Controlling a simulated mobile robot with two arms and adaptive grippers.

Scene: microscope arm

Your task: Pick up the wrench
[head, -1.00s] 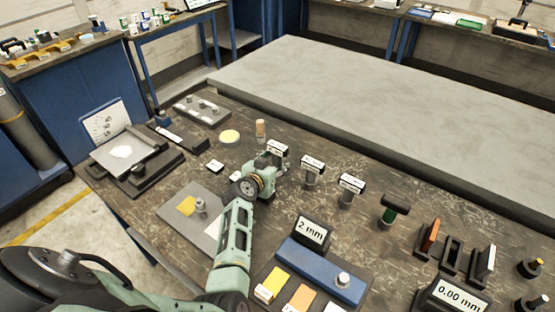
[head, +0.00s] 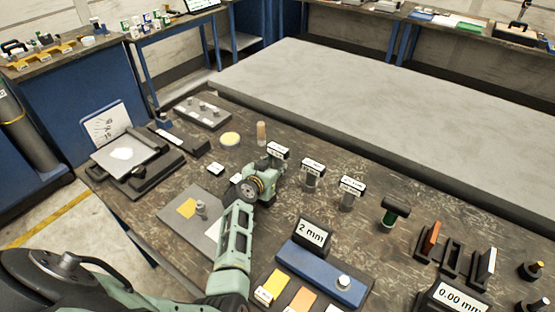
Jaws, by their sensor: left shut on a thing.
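Three labelled black-topped tools with grey shafts, which look like T-handled wrenches, stand in a row on the dark workbench. The farthest labelled wrench (head: 278,150) is directly at my left gripper (head: 272,170), its shaft mostly hidden by the gripper. My left gripper is shut on it, though the fingertips barely show. The middle wrench (head: 313,166) and the nearer wrench (head: 351,187) stand free to the right; their label text is too small to read. A black T-handle with a green shaft (head: 393,210) stands further right. My right gripper is not in view.
A "2 mm" sign (head: 313,233) stands at the blue block (head: 325,275). A grey plate (head: 172,218) lies left of my arm. A wooden-coloured peg (head: 261,131) stands just beyond the gripper. A large pale slab (head: 390,110) borders the bench behind.

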